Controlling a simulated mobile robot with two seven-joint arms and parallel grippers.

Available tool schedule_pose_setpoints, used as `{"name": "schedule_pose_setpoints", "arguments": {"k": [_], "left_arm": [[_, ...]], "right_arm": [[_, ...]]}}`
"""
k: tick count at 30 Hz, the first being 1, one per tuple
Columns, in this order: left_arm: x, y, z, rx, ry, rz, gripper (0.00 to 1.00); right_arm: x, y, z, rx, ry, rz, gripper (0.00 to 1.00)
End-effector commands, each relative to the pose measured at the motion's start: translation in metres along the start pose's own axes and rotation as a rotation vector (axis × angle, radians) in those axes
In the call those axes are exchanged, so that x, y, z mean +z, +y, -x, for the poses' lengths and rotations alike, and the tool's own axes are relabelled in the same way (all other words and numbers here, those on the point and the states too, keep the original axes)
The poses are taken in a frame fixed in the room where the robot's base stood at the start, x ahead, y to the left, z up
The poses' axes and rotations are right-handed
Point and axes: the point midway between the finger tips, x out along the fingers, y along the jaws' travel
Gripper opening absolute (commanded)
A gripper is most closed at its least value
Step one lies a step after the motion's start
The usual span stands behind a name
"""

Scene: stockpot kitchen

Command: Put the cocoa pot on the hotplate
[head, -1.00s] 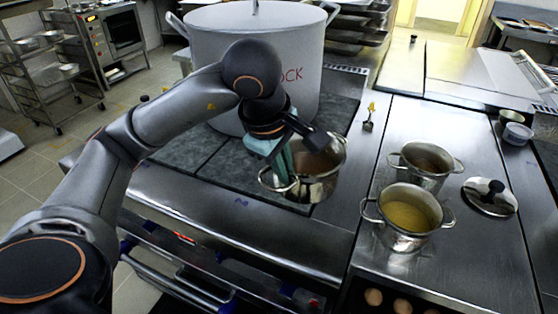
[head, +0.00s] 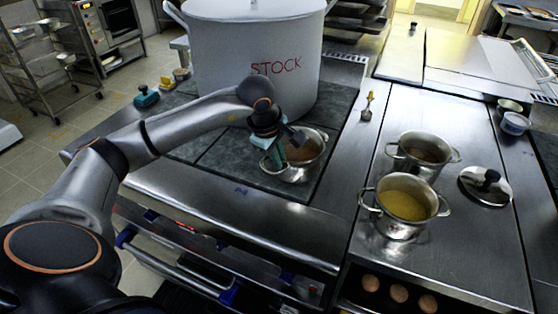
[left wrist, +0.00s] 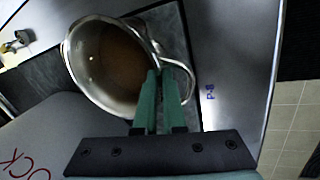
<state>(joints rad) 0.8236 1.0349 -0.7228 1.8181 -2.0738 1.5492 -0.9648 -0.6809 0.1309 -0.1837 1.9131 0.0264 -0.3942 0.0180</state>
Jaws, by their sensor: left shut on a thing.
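The steel pot with brown contents (head: 303,170), which looks like the cocoa pot, is over the front right of the dark hotplate (head: 225,158). My left gripper (head: 277,157) is shut on the pot's near left side. In the left wrist view its green fingers (left wrist: 158,98) close at the rim beside the loop handle (left wrist: 182,75), and the brown contents (left wrist: 118,58) show inside. My right gripper is not in view.
The large stockpot (head: 245,55) marked STOCK stands behind on the hotplate. On the right counter are a pot with yellow contents (head: 403,207), a pot with darker contents (head: 422,152) and a lid (head: 485,186). Eggs (head: 398,293) sit at the front.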

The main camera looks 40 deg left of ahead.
Motion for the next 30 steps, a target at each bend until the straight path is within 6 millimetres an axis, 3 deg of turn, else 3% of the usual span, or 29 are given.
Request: {"name": "schedule_pose_setpoints", "arguments": {"k": [4,15,16,24,30], "left_arm": [[0.001,-0.002,-0.011,0.007,-0.002,0.000,0.00],[0.001,-0.004,-0.016,0.009,-0.002,0.000,0.00],[0.001,-0.006,-0.018,0.001,-0.001,0.000,0.08],[0.001,-0.006,-0.016,0.001,-0.001,0.000,0.37],[0.001,-0.006,-0.016,0.000,-0.001,0.000,0.37]], "right_arm": [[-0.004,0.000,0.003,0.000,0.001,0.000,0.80],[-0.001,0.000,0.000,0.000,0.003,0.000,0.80],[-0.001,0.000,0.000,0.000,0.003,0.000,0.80],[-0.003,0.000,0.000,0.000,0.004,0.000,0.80],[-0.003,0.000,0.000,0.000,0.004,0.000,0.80]]}}
